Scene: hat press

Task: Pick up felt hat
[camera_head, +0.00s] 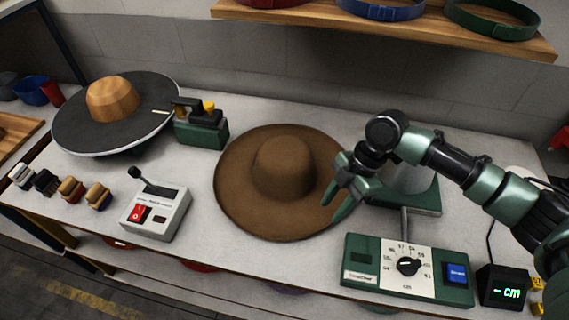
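The felt hat (272,190) is brown with a wide round brim and a domed crown. It lies brim down on the middle of the grey workbench. My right gripper (331,203) reaches in from the right, its green fingers apart at the right edge of the brim. One finger shows over the brim and the other near the hat's lower right side. I cannot tell whether they touch the felt. My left gripper is not in the view.
Left of the hat stand a control box with a lever (155,212), a round black press table with a wooden block (113,98), and several brushes (70,189). A green dial unit (360,277) sits at the front right. A wooden shelf (300,17) with hat bands hangs behind.

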